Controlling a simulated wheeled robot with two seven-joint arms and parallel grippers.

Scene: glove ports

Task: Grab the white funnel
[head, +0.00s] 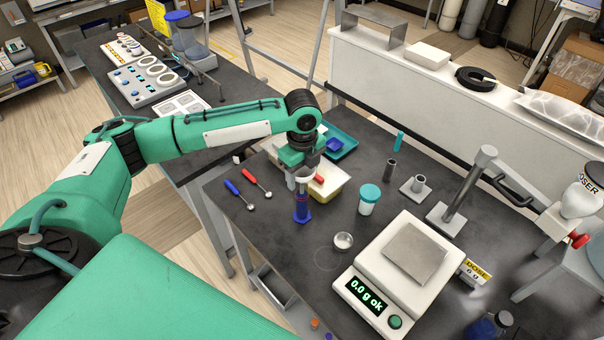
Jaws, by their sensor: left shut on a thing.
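My left gripper (303,172) points down over the dark bench, just in front of a cream tray. It is shut on the white funnel (301,185), a small pale shape that shows between and below its fingers. A blue upright holder (302,208) with a wider foot stands right under the funnel. I cannot tell whether the funnel still touches this holder. My right gripper is not in view.
The cream tray (333,196) and a teal tray (343,143) lie behind the gripper. A teal-lidded jar (369,198), a small metal dish (343,241) and a scale (386,285) stand to the right. Blue- and red-handled spoons (257,183) lie left. Bare bench surrounds them.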

